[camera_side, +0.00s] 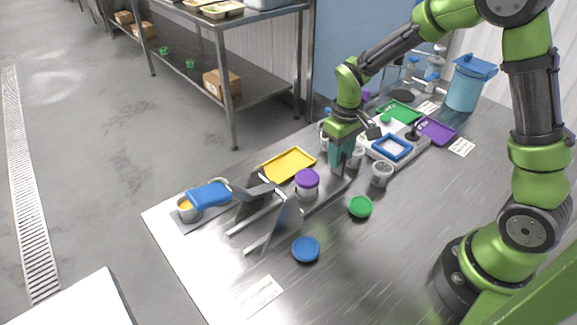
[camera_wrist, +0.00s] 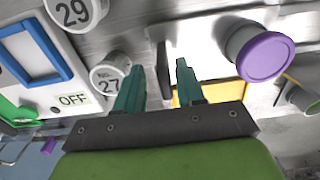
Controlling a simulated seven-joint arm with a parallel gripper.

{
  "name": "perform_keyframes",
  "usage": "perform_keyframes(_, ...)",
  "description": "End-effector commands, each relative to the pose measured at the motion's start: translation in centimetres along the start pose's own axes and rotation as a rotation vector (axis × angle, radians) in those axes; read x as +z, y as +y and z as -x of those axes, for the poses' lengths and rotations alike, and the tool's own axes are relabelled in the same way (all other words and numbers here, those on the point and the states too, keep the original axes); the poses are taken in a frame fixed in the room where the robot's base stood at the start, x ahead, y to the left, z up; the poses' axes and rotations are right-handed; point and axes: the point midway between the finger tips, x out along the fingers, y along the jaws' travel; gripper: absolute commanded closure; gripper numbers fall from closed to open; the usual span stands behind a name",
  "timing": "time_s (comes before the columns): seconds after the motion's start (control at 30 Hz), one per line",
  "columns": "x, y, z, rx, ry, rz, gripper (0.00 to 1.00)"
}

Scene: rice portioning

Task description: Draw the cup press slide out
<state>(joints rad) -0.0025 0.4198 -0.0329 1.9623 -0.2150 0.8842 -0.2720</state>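The cup press (camera_side: 286,217) is a grey metal frame with parallel rails and a blue-gripped lever (camera_side: 210,194), left of centre on the table in the side view. Its slide, a pale metal plate (camera_side: 325,196), extends from the frame toward my gripper. A cup with a purple lid (camera_side: 307,178) stands at the slide; it also shows in the wrist view (camera_wrist: 266,56). My gripper (camera_side: 338,174) points down at the slide's far end. In the wrist view its teal fingers (camera_wrist: 160,67) are apart, with a dark upright tab (camera_wrist: 163,72) between them and gaps beside it.
Cups marked 27 (camera_wrist: 108,72) and 29 (camera_wrist: 76,10) stand close by. A white device with a blue frame (camera_side: 392,147) is behind my gripper. A yellow tray (camera_side: 290,164) lies beyond the purple-lidded cup. Green (camera_side: 360,207) and blue (camera_side: 306,249) lids lie on the near table.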

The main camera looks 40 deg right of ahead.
Motion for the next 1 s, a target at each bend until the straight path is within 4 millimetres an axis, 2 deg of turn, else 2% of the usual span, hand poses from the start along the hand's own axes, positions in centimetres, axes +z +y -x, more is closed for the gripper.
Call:
perform_keyframes(0.4,-0.1,0.1,9.9,0.001,0.009,-0.001,0.62)
perform_keyframes(0.6,-0.1,0.1,13.7,0.002,0.006,-0.001,0.62)
perform_keyframes(0.8,0.0,0.2,15.3,0.003,0.004,-0.001,0.62)
perform_keyframes(1.0,0.0,0.1,15.6,0.002,0.003,-0.001,0.62)
